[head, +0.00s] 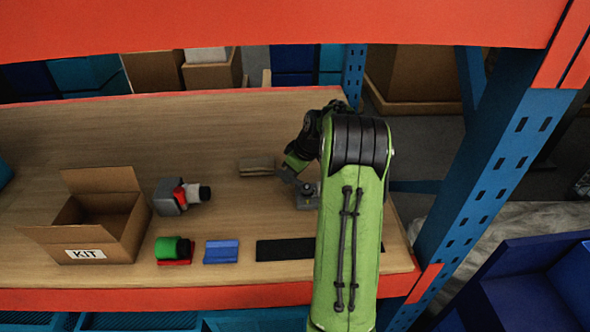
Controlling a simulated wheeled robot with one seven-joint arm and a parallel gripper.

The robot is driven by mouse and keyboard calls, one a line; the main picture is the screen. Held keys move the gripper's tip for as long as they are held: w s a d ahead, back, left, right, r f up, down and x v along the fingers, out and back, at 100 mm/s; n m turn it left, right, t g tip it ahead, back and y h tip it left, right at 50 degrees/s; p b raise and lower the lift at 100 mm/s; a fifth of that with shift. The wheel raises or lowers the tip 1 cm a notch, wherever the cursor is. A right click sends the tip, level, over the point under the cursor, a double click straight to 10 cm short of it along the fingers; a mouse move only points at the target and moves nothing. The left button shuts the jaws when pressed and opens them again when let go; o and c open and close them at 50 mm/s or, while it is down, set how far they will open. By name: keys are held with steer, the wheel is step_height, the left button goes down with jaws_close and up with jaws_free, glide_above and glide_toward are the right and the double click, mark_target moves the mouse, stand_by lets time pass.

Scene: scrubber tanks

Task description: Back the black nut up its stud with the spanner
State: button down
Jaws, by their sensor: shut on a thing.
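My arm reaches over the wooden shelf from the front right, and its green links hide much of the work spot. My gripper (287,173) points down and left at the far end of the arm, shut on a small grey piece that I take to be the spanner; little of it shows. Just below it, a dark grey block (306,197) stands on the shelf, partly hidden by the arm. I cannot make out the black nut or its stud, nor whether the spanner touches them.
An open KIT box (88,252), a grey device with a red part (178,196), a green-and-black roll (172,248), a blue block (221,251), a black strip (285,249) and a tan pad (257,166) lie on the shelf. A blue upright (480,200) stands right.

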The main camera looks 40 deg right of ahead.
stand_by(0.3)
steer(key=shift+d+m, duration=0.3)
steer(key=shift+m, duration=0.4)
steer(key=shift+r, duration=0.1)
steer(key=shift+r+p, duration=1.15)
steer(key=shift+r, duration=0.45)
steer(key=c, duration=1.5)
jaws_free()
steer(key=shift+f, duration=0.1)
jaws_close()
steer(key=shift+h, duration=0.3)
